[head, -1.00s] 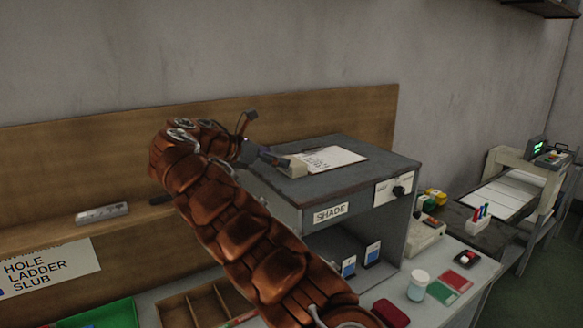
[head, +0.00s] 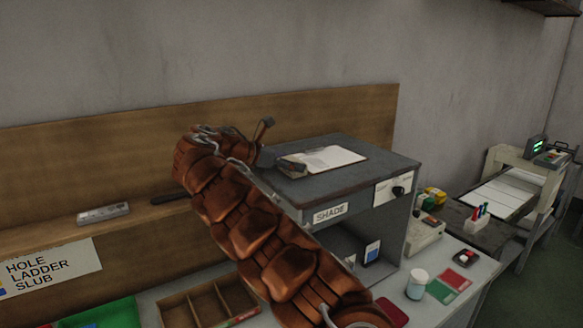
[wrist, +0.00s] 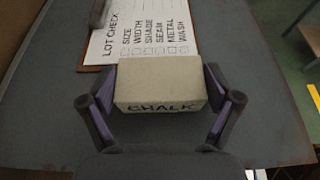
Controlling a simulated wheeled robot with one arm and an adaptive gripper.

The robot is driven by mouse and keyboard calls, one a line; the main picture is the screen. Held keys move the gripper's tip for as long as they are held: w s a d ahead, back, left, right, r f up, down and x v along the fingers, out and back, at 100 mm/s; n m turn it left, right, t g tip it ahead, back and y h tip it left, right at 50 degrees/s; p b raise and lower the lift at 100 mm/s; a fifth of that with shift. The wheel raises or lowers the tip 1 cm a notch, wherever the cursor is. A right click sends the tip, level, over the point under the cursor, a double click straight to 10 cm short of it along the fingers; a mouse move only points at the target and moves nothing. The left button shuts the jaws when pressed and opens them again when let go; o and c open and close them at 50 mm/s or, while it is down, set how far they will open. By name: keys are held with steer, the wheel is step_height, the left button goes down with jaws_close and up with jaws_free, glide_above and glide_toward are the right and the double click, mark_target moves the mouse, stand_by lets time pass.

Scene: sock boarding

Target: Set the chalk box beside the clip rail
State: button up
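The chalk box (wrist: 162,84) is a pale block marked CHALK. It lies between the two fingers of my gripper (wrist: 162,98) in the wrist view, with a finger close along each side. Whether both fingers press on it cannot be told. In the head view my gripper (head: 285,163) is low over the top of the grey shade cabinet (head: 345,183), and the box is mostly hidden there. I cannot pick out the clip rail with certainty.
A clipboard with a LOT CHECK sheet (head: 330,158) lies just beyond the box on the cabinet top. A grey bar-like object (head: 103,214) and a dark slim object (head: 170,198) rest on the wooden ledge at left. The cabinet top's right side is clear.

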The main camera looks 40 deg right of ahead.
steer(key=c, duration=0.7)
steer(key=shift+w+r, duration=0.1)
steer(key=shift+r, duration=1.05)
steer(key=shift+r+b, duration=0.3)
steer(key=shift+r, duration=0.3)
steer(key=shift+s+a+r+b, duration=0.25)
steer(key=shift+s+a+b, duration=0.8)
steer(key=shift+s, duration=1.35)
steer(key=shift+s+a+r+b, duration=0.25)
steer(key=shift+s+a+b, duration=0.4)
steer(key=shift+s+a, duration=1.25)
steer(key=shift+s+a+r+b, duration=0.25)
steer(key=shift+s+a+b, duration=0.6)
steer(key=shift+s, duration=2)
